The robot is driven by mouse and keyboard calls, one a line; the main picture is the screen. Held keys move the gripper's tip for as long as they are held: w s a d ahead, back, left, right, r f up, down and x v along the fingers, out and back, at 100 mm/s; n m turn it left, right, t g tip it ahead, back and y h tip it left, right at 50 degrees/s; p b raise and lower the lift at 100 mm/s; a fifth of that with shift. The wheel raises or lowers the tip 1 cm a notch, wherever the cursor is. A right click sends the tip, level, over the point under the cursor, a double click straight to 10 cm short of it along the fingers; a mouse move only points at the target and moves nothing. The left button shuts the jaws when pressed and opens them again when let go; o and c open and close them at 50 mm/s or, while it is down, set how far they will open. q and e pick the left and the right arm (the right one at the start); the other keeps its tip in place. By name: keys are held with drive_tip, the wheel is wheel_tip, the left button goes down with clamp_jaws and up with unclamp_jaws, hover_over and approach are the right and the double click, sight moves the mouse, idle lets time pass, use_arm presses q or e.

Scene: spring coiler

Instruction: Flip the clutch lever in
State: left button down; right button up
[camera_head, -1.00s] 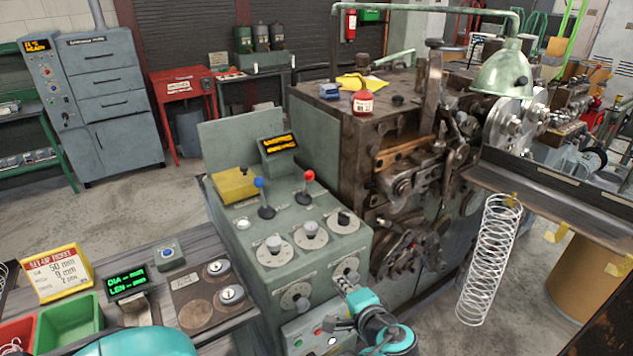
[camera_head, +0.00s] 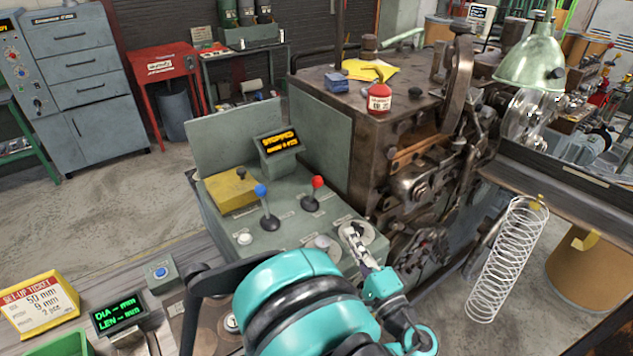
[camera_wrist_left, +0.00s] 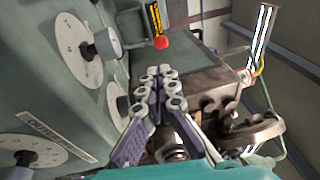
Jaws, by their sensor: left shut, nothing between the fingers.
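Two levers stand on the sloped green console (camera_head: 215,220): one with a blue knob (camera_head: 261,191) and one with a red knob (camera_head: 317,182). I cannot read which is the clutch lever. Both lean upright from dark round bases. My left gripper (camera_head: 354,234) is shut and empty over the console's right edge, below and right of the red knob and apart from it. In the left wrist view its fingers (camera_wrist_left: 161,72) point toward the red knob (camera_wrist_left: 162,42), which shows just beyond the tips. My right gripper is not in view.
Dials (camera_wrist_left: 80,50) sit on the console close beside my left gripper. The dark coiler machine (camera_head: 400,150) stands right of it, with a hanging spring (camera_head: 507,262). A lit display (camera_head: 278,141) is behind the levers.

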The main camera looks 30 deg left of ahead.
sight(320, 186)
use_arm(q)
drive_tip(key=shift+w+a, duration=0.15)
drive_tip(key=shift+a, duration=0.05)
drive_tip(key=shift+s+d+r, duration=0.15)
drive_tip(key=shift+s+d, duration=0.05)
drive_tip(key=shift+d, duration=0.1)
drive_tip(key=shift+w+a, duration=0.3)
drive_tip(key=shift+a, duration=0.15)
drive_tip(key=b+x, duration=0.2)
drive_tip(key=x, duration=1.1)
drive_tip(key=shift+a, duration=0.1)
drive_tip(key=shift+r, duration=0.1)
